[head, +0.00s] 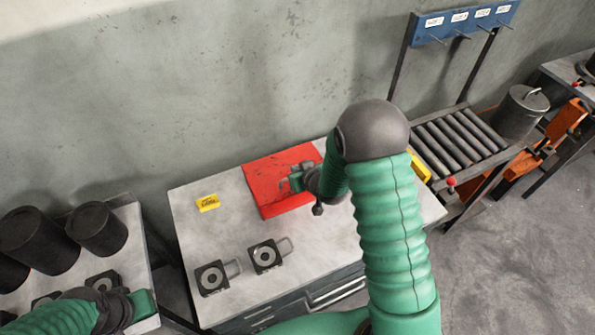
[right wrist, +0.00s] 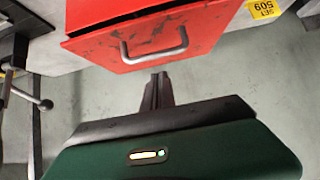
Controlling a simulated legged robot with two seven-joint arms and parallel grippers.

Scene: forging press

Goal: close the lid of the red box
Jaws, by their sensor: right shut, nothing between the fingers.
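The red box (head: 262,178) is on the grey workbench (head: 190,230) against the wall, partly hidden by my right arm. In the right wrist view its scuffed red panel (right wrist: 200,52) carries a grey metal handle (right wrist: 154,56). I cannot tell how far the lid is open. My right gripper (head: 289,184) is over the red surface in the head view.
A yellow label (head: 208,203) lies left of the box. Two grey blocks with round holes (head: 212,279) (head: 266,256) sit near the bench's front. Black cylinders (head: 98,229) stand on the left table. A roller conveyor (head: 455,140) is at the right.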

